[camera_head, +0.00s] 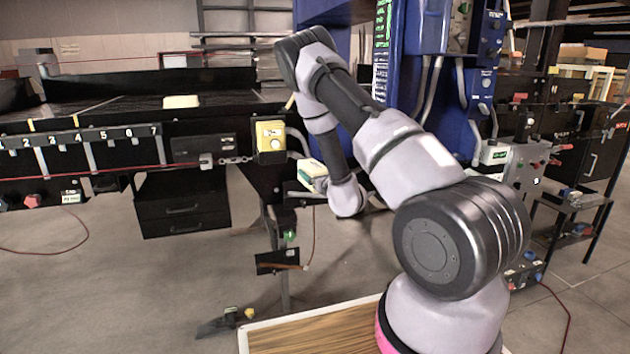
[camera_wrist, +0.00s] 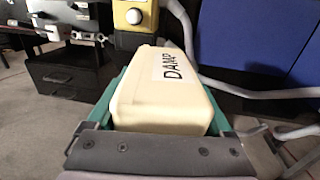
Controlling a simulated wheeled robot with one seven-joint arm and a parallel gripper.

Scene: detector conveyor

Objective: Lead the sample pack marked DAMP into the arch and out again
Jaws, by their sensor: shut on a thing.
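The sample pack marked DAMP (camera_wrist: 150,90) is a cream block with a white label on top. My gripper (camera_wrist: 165,100) is shut on it, with green fingers along its left and right sides. In the head view the pack (camera_head: 312,169) is held up off the conveyor, right of the yellow button box. A tall blue housing (camera_head: 407,60), which looks like the arch, rises behind my arm. My arm hides part of it, and I cannot make out its opening.
A yellow button box (camera_head: 270,134) is close ahead of the pack, also in the wrist view (camera_wrist: 134,14). The dark conveyor (camera_head: 110,106) at left carries another cream pack (camera_head: 181,101). A cream block (camera_head: 494,153) sits right of my arm. Pipes run along the blue housing.

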